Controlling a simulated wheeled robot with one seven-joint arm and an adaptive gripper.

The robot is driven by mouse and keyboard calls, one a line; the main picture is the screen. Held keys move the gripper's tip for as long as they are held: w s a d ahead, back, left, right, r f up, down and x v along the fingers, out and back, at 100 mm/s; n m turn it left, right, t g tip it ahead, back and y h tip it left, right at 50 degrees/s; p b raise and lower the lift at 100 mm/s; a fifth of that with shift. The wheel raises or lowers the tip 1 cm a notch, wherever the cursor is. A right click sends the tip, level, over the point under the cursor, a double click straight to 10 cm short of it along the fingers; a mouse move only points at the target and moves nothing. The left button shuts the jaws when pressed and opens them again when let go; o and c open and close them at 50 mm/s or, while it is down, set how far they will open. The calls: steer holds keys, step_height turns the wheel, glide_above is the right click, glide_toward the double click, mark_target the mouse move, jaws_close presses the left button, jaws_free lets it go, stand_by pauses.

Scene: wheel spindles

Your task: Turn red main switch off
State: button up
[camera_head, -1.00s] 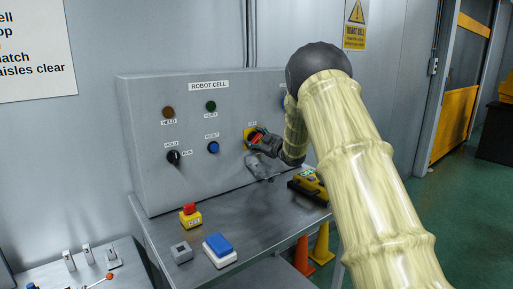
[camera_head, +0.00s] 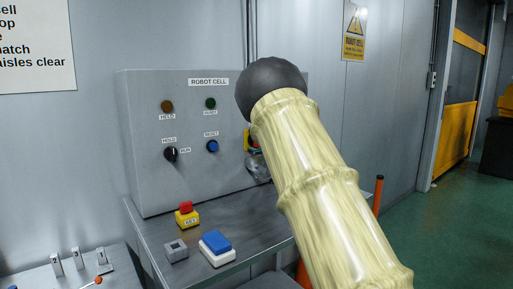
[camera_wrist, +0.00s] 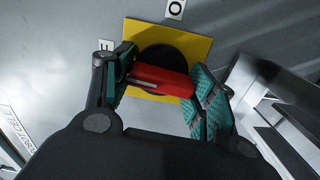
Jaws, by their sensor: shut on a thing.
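The red main switch handle (camera_wrist: 162,80) sits on a black disc (camera_wrist: 163,56) over a yellow square plate (camera_wrist: 195,45) in the wrist view. My gripper (camera_wrist: 164,77) is shut on the red handle, one teal-padded finger at each end. The handle lies nearly level in this view, tilted slightly down to the right. A label reading O (camera_wrist: 175,9) is above the plate, and another label (camera_wrist: 106,45) is at its left. In the head view only a sliver of the yellow plate (camera_head: 247,141) shows; my arm hides the handle.
The grey ROBOT CELL panel (camera_head: 185,85) also carries a black HOLD/RUN knob (camera_head: 171,154), a blue reset button (camera_head: 212,146) and two lamps. On the bench below stand a red-and-yellow button box (camera_head: 187,215), a blue-topped box (camera_head: 216,247) and a small grey box (camera_head: 175,250).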

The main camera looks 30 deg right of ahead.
steer(key=shift+f+n+b, duration=0.15)
steer(key=shift+n+b, duration=0.25)
steer(key=shift+n, duration=0.1)
steer(key=o, duration=1)
steer(key=s, duration=0.8)
steer(key=s+d, duration=0.1)
steer(key=s, duration=0.3)
steer(key=shift+a, duration=0.1)
